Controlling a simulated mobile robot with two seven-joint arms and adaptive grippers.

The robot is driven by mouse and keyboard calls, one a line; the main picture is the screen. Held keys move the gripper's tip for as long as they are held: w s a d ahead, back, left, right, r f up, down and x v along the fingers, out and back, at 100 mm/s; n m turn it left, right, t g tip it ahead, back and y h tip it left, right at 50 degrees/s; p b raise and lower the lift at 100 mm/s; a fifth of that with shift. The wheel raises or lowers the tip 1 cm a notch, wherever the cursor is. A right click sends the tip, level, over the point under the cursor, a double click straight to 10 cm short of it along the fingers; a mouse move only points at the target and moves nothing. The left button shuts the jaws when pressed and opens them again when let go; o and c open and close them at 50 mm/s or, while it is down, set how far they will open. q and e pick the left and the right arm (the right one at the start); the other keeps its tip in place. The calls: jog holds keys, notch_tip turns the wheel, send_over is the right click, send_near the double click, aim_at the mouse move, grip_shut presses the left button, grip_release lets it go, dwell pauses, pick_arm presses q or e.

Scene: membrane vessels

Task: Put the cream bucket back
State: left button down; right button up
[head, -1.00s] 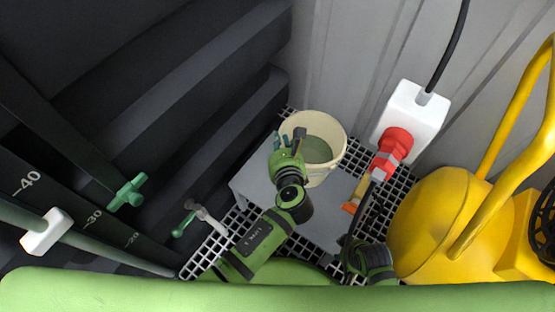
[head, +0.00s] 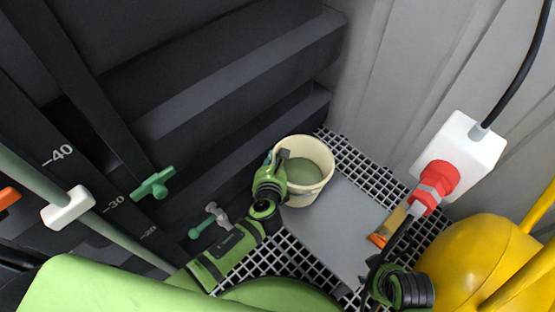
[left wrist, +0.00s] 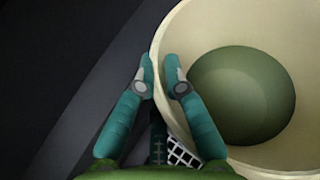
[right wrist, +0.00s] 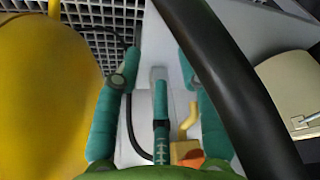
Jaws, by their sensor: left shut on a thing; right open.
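The cream bucket (head: 318,153) has a dull green content and shows upright at the back left corner of the grey plate (head: 345,225). Whether it rests there or hangs just above cannot be told. My left gripper (head: 277,160) is shut on the left side of its rim. In the left wrist view the bucket (left wrist: 190,45) fills the right side, and the fingers of my left gripper (left wrist: 159,78) straddle its wall. My right gripper (right wrist: 158,65) is open in the right wrist view, near a white and grey surface; its fingertips are unclear in the head view.
A white box (head: 455,150) with a red plug (head: 438,180) is at right, and an orange-yellow item (head: 388,228) lies on the plate. A yellow rounded body (head: 475,260) stands at right. Dark stepped walls rise at left. A black cable (right wrist: 215,60) crosses near my right gripper.

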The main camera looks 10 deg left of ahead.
pick_arm(q)
notch_tip(320, 180, down, 3)
jog(key=shift+w+f+b, duration=0.1)
jog(key=shift+b, duration=1.1)
pick_arm(e)
jog(key=v, duration=0.6)
jog(key=shift+w+r+t, duration=0.2)
jog(key=shift+w+t, duration=0.1)
jog(key=shift+d, duration=0.1)
pick_arm(q)
jog(key=c, duration=1.3)
grip_release()
jog(key=shift+s+f, duration=0.2)
jog(key=shift+f, duration=0.05)
jog(key=shift+r, duration=0.1)
jog(key=p+v, duration=0.3)
jog(key=v, duration=0.9)
jog(key=shift+p, duration=0.3)
pick_arm(e)
notch_tip(320, 180, down, 9)
jog(key=shift+w+a+g, duration=0.2)
jog(key=shift+w+g, duration=0.15)
jog(key=shift+g, duration=0.05)
